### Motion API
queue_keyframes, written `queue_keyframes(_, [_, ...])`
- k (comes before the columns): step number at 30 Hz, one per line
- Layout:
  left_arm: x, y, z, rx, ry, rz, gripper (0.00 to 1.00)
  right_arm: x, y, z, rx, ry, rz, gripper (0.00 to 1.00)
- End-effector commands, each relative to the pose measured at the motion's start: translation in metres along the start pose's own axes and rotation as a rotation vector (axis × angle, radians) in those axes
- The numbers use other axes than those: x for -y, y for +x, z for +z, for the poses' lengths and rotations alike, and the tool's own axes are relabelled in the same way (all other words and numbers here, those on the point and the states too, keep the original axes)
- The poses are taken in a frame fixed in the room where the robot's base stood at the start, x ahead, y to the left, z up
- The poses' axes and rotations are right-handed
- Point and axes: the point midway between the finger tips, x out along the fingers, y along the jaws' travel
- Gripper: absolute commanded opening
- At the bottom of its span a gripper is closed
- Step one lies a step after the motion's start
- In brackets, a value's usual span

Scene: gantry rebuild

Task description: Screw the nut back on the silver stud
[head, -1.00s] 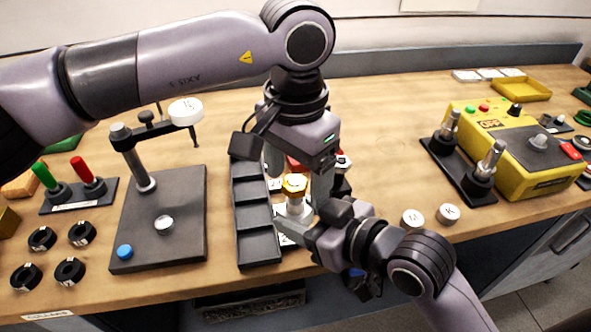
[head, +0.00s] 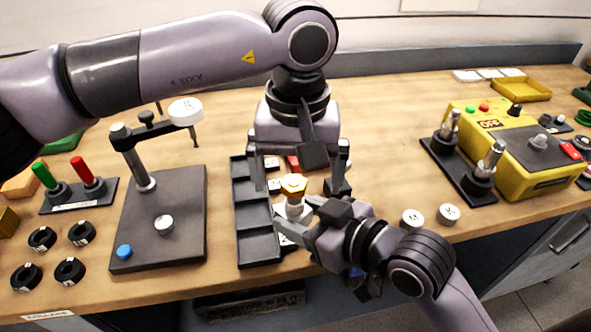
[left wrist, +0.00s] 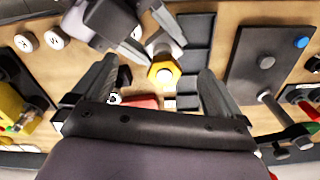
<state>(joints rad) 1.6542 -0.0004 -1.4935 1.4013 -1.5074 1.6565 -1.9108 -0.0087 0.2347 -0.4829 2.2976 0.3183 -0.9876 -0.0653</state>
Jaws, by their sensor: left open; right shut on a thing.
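The yellow hex nut (head: 293,184) sits on top of the silver stud (head: 294,206); I cannot tell how far it is threaded. My right gripper (head: 293,222) is shut on the stud below the nut and holds it upright. My left gripper (head: 298,187) points down over the nut, open, its fingers spread left and right of it with gaps. In the left wrist view the nut (left wrist: 163,74) shows between the two open fingers, with the right gripper's jaws (left wrist: 158,46) around the stud beyond it.
A dark compartment tray (head: 257,249) lies just left of the stud. A dark stand (head: 190,220) with a post and overhanging arm is further left. A yellow control box (head: 525,160) and two silver posts on a black base (head: 456,178) stand right. Small red and white blocks lie behind the nut.

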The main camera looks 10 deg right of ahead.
Motion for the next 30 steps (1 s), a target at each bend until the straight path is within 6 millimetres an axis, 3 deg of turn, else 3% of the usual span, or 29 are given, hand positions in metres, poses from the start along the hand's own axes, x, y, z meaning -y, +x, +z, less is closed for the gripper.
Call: queue_keyframes(30, [0.0026,-0.0002,-0.0011,0.0,-1.118,-0.02,1.0,-0.0022,-0.0008,-0.0013,-0.004,0.0,0.006,0.0])
